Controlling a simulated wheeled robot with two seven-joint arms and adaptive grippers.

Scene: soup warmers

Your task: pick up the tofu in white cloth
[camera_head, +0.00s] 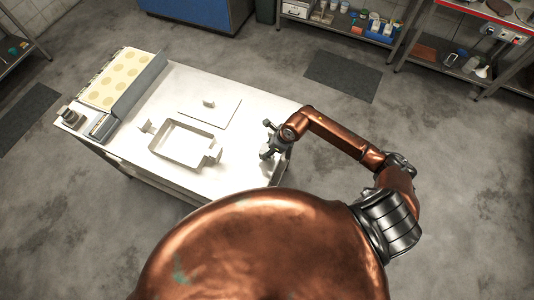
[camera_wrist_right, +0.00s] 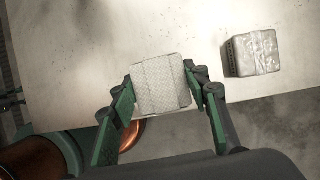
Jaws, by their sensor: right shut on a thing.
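The tofu in white cloth (camera_wrist_right: 161,84) is a pale, wrapped block in the middle of the right wrist view. My right gripper (camera_wrist_right: 161,92) is shut on it, with one green-padded finger at each side. In the head view my right gripper (camera_head: 268,150) is near the right end of the white table (camera_head: 235,180), and I cannot make out the block there. The block overlaps the table edge in the wrist view; its height above the table is unclear.
A shiny wrapped block (camera_wrist_right: 252,53) lies on the table beside the held one. An open rectangular frame (camera_head: 162,151), a flat lid (camera_head: 225,112) with a knob and a griddle with pale rounds (camera_head: 115,78) are further left. Shelves (camera_head: 345,28) stand at the back.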

